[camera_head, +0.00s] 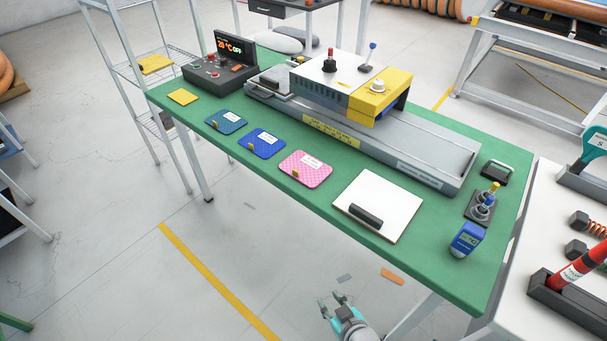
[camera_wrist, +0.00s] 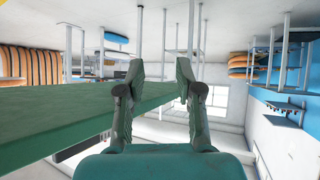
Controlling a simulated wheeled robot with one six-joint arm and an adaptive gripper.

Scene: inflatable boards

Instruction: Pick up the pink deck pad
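The pink deck pad (camera_head: 305,170) lies flat near the front edge of the green table (camera_head: 330,202), with a white label and a small yellowish piece at its left edge. My gripper (camera_head: 338,299) is in front of the table at the bottom of the head view, apart from the pad. Its fingers are spread with nothing between them. In the wrist view my gripper (camera_wrist: 158,78) is open, with the green table edge behind it. The pad does not show in the wrist view.
A blue pad (camera_head: 262,144) and a teal pad (camera_head: 226,121) lie left of the pink one. A white board with a dark handle (camera_head: 378,207) lies to its right. A long grey machine (camera_head: 420,160) stands behind. Floor in front is mostly clear.

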